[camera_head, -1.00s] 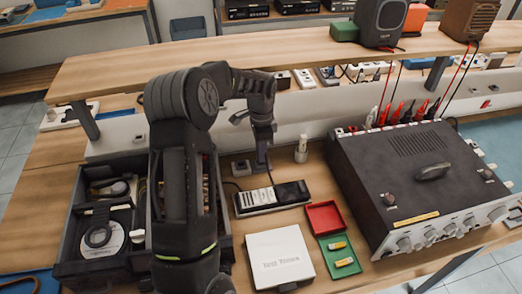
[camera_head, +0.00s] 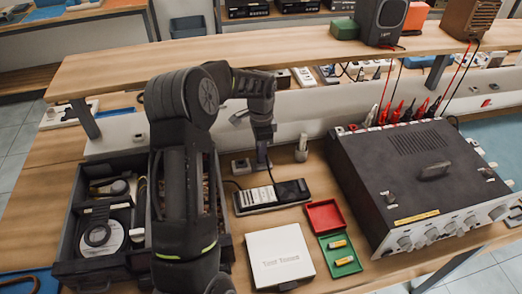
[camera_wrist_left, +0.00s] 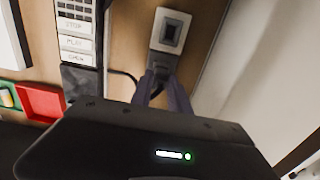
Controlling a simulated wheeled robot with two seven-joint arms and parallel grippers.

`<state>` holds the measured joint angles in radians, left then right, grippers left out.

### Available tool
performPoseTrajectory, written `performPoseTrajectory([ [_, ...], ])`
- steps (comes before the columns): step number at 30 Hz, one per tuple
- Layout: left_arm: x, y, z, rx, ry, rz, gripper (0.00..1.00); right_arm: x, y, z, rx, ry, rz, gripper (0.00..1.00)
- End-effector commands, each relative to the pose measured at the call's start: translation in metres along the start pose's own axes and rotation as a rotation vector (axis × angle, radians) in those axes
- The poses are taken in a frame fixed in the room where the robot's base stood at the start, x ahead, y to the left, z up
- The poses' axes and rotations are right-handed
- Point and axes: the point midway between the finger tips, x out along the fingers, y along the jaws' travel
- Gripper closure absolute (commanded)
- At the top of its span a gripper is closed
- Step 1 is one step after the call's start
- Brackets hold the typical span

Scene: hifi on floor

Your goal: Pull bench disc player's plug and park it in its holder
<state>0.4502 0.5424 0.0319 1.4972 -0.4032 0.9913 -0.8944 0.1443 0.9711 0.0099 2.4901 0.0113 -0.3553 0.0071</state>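Just beyond the fingertips are a grey labelled block (camera_wrist_left: 161,64) and a white-framed box with a dark opening (camera_wrist_left: 171,30). Which one is the holder I cannot tell. My right gripper is not in view.
A red tray (camera_head: 324,214) and green tray (camera_head: 340,255) with batteries, a white box (camera_head: 279,256) and a large dark amplifier (camera_head: 425,170) stand to the right. A dark crate (camera_head: 68,240) stands left. A small pale cylinder (camera_head: 301,149) stands right of my gripper.

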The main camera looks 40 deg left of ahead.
Motion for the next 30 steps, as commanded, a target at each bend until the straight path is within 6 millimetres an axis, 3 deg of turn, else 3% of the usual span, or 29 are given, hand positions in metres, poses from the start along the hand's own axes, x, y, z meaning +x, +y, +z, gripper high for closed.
performPoseTrajectory([
  [7, 0.0, 0.0, 0.0, 0.0, 0.0, 0.0, 0.57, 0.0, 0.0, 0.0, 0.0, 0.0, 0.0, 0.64],
  [17, 0.0, 0.0, 0.0, 0.0, 0.0, 0.0, 0.57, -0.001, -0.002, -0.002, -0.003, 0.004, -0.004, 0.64],
  [23, -0.021, -0.001, -0.001, -0.001, 0.003, -0.004, 0.57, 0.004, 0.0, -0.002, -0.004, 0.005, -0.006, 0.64],
  [30, -0.061, -0.001, -0.001, 0.001, 0.001, -0.003, 0.57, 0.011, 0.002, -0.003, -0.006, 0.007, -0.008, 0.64],
])
